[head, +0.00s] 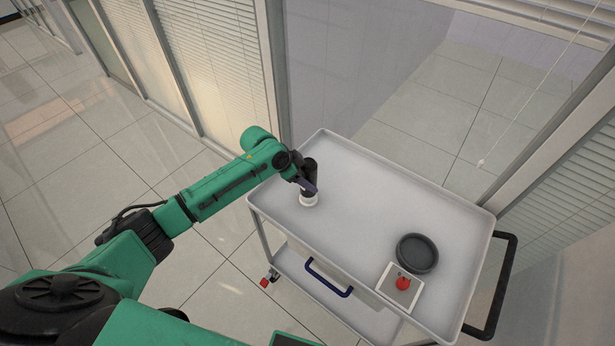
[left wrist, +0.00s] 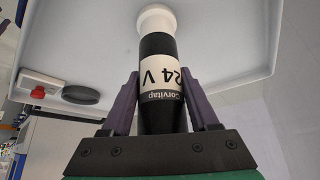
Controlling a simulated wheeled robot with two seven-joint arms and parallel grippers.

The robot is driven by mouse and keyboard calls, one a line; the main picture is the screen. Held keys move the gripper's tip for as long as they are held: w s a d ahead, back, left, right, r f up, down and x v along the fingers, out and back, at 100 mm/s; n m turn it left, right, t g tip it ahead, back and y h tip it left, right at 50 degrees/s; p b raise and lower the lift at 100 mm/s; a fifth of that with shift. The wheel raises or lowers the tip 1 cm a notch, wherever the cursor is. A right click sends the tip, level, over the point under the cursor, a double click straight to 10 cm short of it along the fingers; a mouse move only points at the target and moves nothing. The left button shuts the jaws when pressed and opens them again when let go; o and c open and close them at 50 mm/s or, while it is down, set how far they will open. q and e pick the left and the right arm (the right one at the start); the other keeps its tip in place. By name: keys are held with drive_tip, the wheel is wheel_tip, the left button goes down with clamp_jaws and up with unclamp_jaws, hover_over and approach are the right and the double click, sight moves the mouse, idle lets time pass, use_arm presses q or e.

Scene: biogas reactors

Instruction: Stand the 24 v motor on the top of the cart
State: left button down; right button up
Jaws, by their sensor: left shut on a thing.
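The 24 V motor (head: 309,198) is a black cylinder with a white band and a white lower end. In the left wrist view, the motor (left wrist: 159,70) shows the print "24 V" and "Corvitap". My left gripper (head: 307,186) is shut on it, with a purple finger on each side in the left wrist view (left wrist: 158,88). The motor is about upright over the left part of the cart's grey top (head: 360,190), white end down. That end looks at or very near the surface; I cannot tell if it touches. My right gripper is not in view.
A dark round dish (head: 417,253) and a white plate (head: 387,291) with a red knob-like thing (head: 403,283) are at the cart's near right. The cart top has a raised rim and is clear in the middle. A glazed partition (head: 220,70) stands behind the cart.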

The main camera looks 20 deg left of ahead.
use_arm(q)
drive_tip(key=c, duration=0.6)
unclamp_jaws()
drive_tip(key=o, duration=0.5)
drive_tip(key=shift+s, duration=0.1)
drive_tip(key=shift+c, duration=0.2)
drive_tip(key=shift+r, duration=0.1)
drive_tip(key=b+v, duration=0.2)
drive_tip(key=v, duration=1)
drive_tip(key=shift+b, duration=0.35)
